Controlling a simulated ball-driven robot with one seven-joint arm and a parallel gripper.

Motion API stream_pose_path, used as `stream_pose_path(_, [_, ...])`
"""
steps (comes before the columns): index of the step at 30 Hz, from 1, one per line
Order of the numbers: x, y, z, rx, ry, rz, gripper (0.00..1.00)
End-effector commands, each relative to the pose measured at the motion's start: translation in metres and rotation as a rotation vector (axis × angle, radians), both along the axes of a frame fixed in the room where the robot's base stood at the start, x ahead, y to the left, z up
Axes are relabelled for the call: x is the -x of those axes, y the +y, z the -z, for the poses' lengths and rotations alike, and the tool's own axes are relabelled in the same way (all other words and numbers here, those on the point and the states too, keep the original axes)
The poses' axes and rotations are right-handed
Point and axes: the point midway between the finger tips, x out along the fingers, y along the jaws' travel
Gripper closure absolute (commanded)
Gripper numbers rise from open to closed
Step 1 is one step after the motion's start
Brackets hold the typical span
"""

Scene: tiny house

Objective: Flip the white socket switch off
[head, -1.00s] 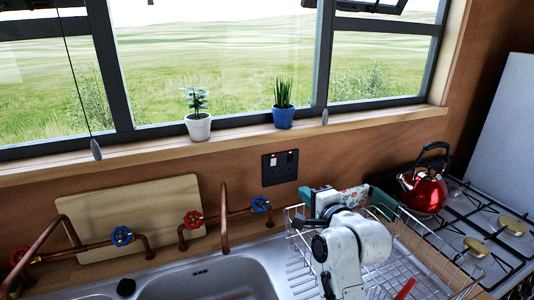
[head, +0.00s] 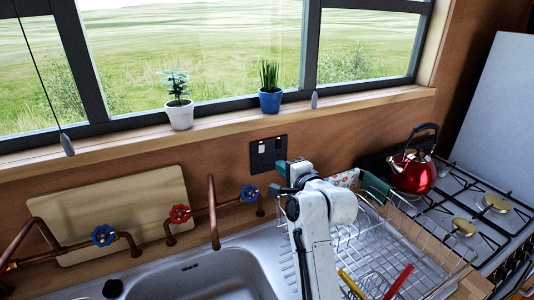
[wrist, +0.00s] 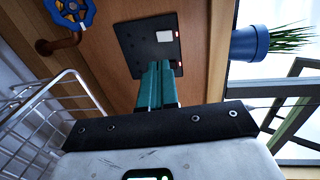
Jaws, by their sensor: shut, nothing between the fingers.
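My gripper (head: 280,166) is at the socket's lower right in the head view. Its teal fingers (wrist: 156,70) are together and empty, overlapping the plate's near edge in the wrist view. I cannot tell whether the tips touch the plate. The fingers may hide part of it.
A wire dish rack (head: 376,236) stands below my arm, with the sink (head: 215,278) to its left. Copper pipes with a blue valve wheel (head: 250,194) run left of the socket. A red kettle (head: 412,172) sits on the stove. A blue plant pot (head: 270,102) stands above.

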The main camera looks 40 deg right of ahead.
Motion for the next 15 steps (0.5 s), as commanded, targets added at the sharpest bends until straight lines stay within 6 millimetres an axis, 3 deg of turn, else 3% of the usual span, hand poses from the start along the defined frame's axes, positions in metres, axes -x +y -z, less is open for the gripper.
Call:
stream_pose_path(9, [-0.053, -0.016, 0.012, -0.002, -0.002, 0.001, 1.00])
stream_pose_path(15, [-0.080, -0.024, 0.008, -0.001, -0.002, 0.000, 1.00])
